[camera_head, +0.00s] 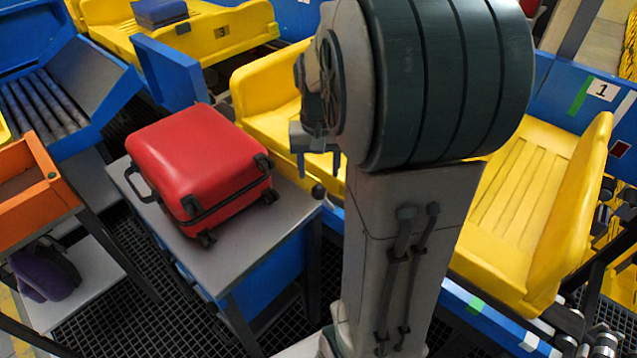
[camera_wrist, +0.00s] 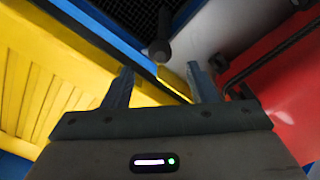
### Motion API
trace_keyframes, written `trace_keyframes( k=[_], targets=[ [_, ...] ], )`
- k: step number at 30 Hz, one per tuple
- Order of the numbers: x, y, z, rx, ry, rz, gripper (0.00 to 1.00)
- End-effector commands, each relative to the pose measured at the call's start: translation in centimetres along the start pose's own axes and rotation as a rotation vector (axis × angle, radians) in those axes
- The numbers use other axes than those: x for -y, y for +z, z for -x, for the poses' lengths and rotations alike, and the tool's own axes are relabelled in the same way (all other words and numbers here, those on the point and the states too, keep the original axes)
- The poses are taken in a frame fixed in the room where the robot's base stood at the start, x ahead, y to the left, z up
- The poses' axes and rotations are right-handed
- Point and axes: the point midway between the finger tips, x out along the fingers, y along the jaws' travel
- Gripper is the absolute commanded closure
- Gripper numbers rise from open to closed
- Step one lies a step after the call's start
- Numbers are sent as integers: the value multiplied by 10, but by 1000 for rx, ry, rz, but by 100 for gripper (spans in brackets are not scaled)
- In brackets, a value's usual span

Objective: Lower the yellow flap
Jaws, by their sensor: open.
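Yellow trays stand on the conveyor; one (camera_head: 262,82) is behind the red suitcase and another (camera_head: 515,185) is at the right. I cannot tell which yellow part is the flap. A dark round knob (camera_head: 318,190) on a short stem is at the table's back right corner. My gripper (camera_head: 318,165) is open and empty, just above this knob in the head view, partly behind my arm. In the wrist view, my gripper (camera_wrist: 160,72) has the knob (camera_wrist: 158,50) between and beyond its fingertips, with no clear contact. A yellow slatted surface (camera_wrist: 45,85) lies left of the fingers.
A red suitcase (camera_head: 200,165) lies on the grey table (camera_head: 255,245), close to the right finger in the wrist view. A blue panel (camera_head: 170,75) stands behind it. A roller chute (camera_head: 45,105), an orange bin (camera_head: 35,195) and a purple bag (camera_head: 45,270) are at the left.

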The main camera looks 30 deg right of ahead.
Motion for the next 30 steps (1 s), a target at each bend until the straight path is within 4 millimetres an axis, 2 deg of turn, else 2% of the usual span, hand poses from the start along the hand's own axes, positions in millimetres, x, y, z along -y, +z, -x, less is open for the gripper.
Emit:
trace_keyframes(
  k=[3,9,14,22,27,28,30],
  targets=[
    [0,1,-25,4,1,-1,48],
    [0,0,-52,1,1,1,48],
    [0,0,-60,-1,0,1,48],
    [0,0,-61,-2,0,1,48],
    [1,0,-61,-2,0,2,95],
    [1,0,-61,-2,0,2,100],
    [1,0,-61,-1,0,2,100]
  ],
)
